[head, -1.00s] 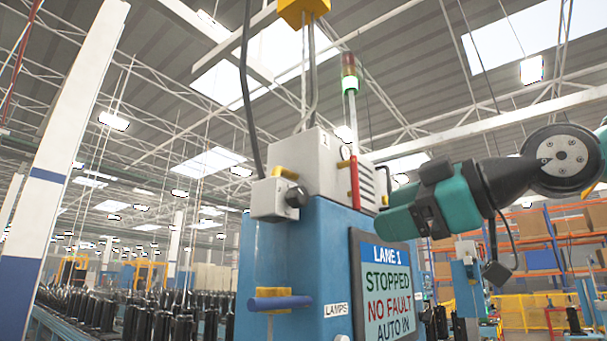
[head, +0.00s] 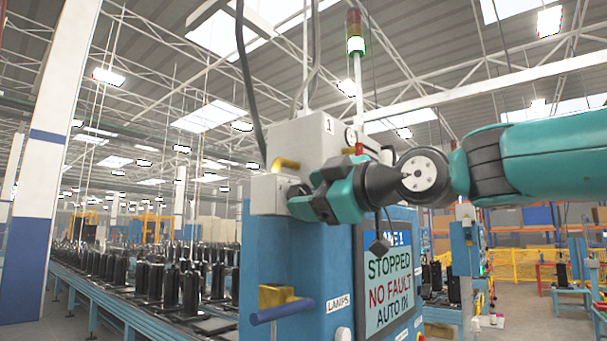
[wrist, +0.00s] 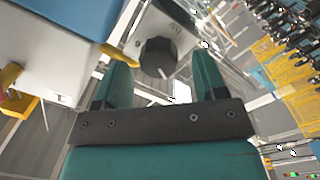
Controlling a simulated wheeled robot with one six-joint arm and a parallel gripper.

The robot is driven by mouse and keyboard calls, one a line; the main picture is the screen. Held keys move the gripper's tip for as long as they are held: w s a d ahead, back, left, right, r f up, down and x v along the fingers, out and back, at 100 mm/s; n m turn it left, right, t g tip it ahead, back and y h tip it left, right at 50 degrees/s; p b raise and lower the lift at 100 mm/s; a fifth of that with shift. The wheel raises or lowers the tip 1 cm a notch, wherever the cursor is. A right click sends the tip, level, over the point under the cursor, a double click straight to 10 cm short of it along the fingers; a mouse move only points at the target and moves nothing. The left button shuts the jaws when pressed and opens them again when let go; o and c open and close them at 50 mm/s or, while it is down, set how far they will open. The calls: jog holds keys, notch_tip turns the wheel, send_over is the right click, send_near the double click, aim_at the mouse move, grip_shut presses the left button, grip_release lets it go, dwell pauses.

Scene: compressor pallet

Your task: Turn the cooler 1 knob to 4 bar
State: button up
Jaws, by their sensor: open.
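The black round cooler 1 knob (wrist: 158,57) sits on a pale grey box; a small white mark shows near its edge in the wrist view. Small print beside it is too small to read. My gripper (wrist: 160,60) is open, its teal fingers on either side of the knob in the picture, with gaps between. I cannot tell how far the tips are from the box. In the head view, my gripper (head: 303,200) is right in front of the grey box (head: 268,194) and mostly hides the knob.
A yellow handle (head: 287,163) sits just above the box. A gauge (head: 351,136) and a grey cabinet marked 1 (head: 308,140) stand behind. The lane screen (head: 388,275) reads STOPPED, NO FAULT, AUTO IN. A blue bar handle (head: 282,310) juts out below.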

jog(key=shift+p+x, duration=0.3)
jog(key=shift+x, duration=0.7)
jog(key=shift+c, duration=0.2)
jog(key=c, duration=0.9)
